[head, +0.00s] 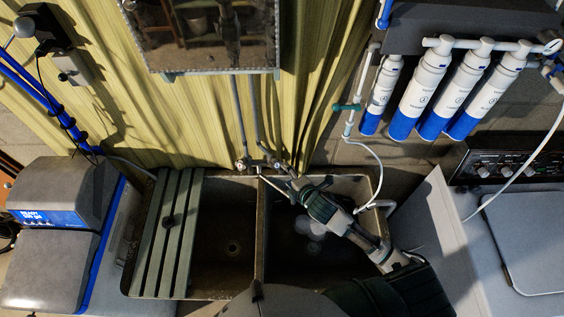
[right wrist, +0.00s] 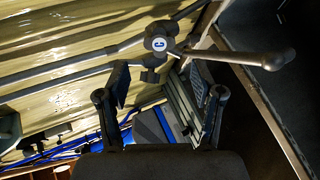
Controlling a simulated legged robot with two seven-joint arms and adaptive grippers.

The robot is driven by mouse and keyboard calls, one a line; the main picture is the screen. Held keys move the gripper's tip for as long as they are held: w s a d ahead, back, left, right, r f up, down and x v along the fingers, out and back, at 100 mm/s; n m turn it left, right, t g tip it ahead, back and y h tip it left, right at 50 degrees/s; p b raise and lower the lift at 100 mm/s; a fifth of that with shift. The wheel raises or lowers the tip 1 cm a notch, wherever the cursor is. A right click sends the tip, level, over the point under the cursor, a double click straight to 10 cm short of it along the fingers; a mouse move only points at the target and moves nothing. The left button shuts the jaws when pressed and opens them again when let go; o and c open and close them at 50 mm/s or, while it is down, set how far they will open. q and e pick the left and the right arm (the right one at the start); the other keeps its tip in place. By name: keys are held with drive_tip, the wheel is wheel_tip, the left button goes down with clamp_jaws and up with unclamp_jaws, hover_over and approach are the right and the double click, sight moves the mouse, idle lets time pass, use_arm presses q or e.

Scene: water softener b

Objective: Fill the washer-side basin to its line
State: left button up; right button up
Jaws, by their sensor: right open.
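The sink (head: 128,284) has two dark basins. The washer-side basin (head: 352,187) is the right one, partly covered by my right arm; pale round patches show inside, and I cannot tell its water level or see a line. The tap (head: 260,165) is on the wall behind the divider, its spout angled toward the right basin. My right gripper (head: 294,187) is open and empty beside the tap, above the right basin. In the right wrist view, the tap handle with a "C" cap (right wrist: 159,43) lies just beyond the open fingers (right wrist: 160,80), apparently not gripped. My left gripper is not in view.
A slatted board (head: 170,245) covers part of the left basin. The washer (head: 525,235) stands right and a softener unit (head: 50,260) left. White-blue filters (head: 420,90) hang upper right, with a white tube (head: 378,165) reaching the sink's right rim. A mirrored cabinet (head: 200,35) hangs above.

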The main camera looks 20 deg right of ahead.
sight(277, 166)
drive_tip(key=x, duration=0.1)
drive_tip(key=b+x, duration=0.1)
drive_tip(key=x, duration=0.1)
drive_tip(key=shift+a+f, duration=0.15)
drive_tip(key=shift+a, duration=0.15)
drive_tip(key=b+x, duration=0.5)
drive_tip(key=shift+w+d+f, duration=0.15)
drive_tip(key=shift+w+f, duration=0.05)
drive_tip(key=shift+f, duration=0.1)
drive_tip(key=shift+r, duration=0.2)
drive_tip(key=c, duration=0.6)
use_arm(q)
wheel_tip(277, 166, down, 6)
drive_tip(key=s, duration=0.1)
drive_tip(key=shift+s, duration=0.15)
use_arm(e)
drive_tip(key=shift+c, duration=0.2)
